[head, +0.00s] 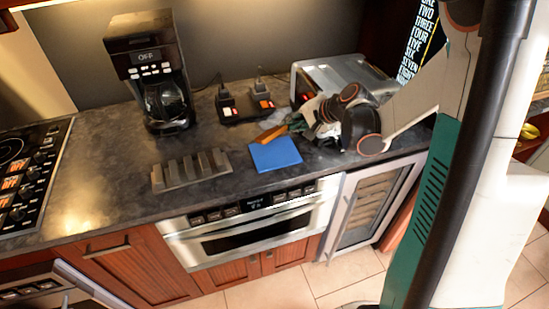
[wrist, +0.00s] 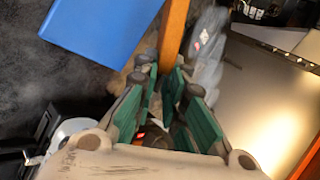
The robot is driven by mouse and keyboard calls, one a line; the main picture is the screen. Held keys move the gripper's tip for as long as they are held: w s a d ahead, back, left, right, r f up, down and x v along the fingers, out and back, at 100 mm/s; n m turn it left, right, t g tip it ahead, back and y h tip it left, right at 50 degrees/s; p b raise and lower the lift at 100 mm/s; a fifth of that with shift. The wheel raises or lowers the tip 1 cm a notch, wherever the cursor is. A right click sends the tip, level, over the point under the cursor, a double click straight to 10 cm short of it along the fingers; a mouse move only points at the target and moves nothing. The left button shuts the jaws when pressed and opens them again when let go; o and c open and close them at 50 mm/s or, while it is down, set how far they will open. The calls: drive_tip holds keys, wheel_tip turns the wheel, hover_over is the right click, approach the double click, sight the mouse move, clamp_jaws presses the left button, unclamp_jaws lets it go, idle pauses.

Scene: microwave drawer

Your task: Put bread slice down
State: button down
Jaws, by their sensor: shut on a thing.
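The bread slice (head: 272,134) shows as a narrow orange-brown slab near the blue board, over the counter. In the wrist view the bread slice (wrist: 173,35) is seen edge-on, running up from between the fingertips. My gripper (head: 303,127) reaches in from the right, low over the counter. In the wrist view my gripper (wrist: 160,75), with green-sided fingers, is shut on the slab's near end. Whether the slab touches the counter or the board cannot be told. The gripped end is partly hidden by the fingers.
A blue board (head: 275,154) lies left of my gripper, with a grey slotted rack (head: 190,171) beyond it. A coffee maker (head: 155,70) and a shiny metal appliance (head: 335,74) stand at the back. A greyish bag-like item (wrist: 205,48) lies close beside the slab.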

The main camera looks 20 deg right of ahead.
drive_tip(key=shift+f+b, duration=0.8)
drive_tip(key=shift+f, duration=0.45)
drive_tip(key=c, duration=1.8)
unclamp_jaws()
drive_tip(key=shift+p+v, duration=1.85)
drive_tip(key=shift+v, duration=2.25)
drive_tip(key=r+p, duration=0.2)
drive_tip(key=s+r+p, duration=0.1)
drive_tip(key=r+p, duration=0.1)
drive_tip(key=r, duration=0.1)
drive_tip(key=s+d+r+p, duration=0.1)
drive_tip(key=r+p, duration=0.1)
drive_tip(key=r, duration=0.1)
drive_tip(key=shift+d, duration=0.1)
